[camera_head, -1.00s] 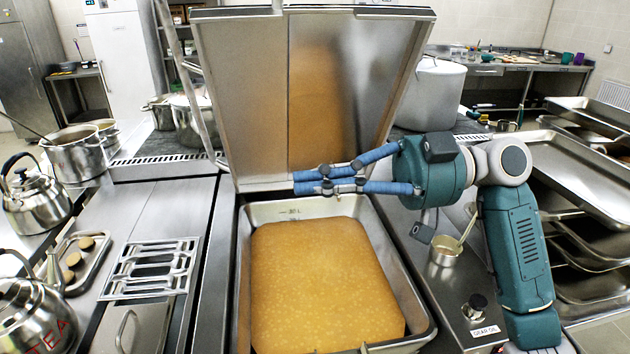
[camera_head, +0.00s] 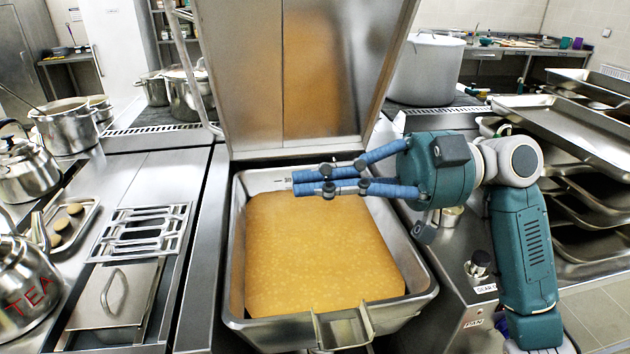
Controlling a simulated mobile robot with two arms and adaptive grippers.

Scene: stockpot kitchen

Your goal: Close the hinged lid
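The hinged lid (camera_head: 335,70) is a large steel panel standing open, nearly upright, at the back of the deep rectangular pan (camera_head: 238,290). Its top edge is out of the picture. The pan holds yellow-brown liquid (camera_head: 320,260). My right gripper (camera_head: 296,182) comes in from the right over the back part of the pan, with its blue fingers pointing left. The fingers lie a little apart with nothing seen between them, below and in front of the lid's lower edge. My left gripper is not in view.
Steel trays (camera_head: 570,135) are stacked at the right. A large pot (camera_head: 425,70) stands behind the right arm. Kettles (camera_head: 25,280), a small tray of round items (camera_head: 70,225) and a grate (camera_head: 142,232) are at the left. A spout (camera_head: 343,325) juts from the pan's front.

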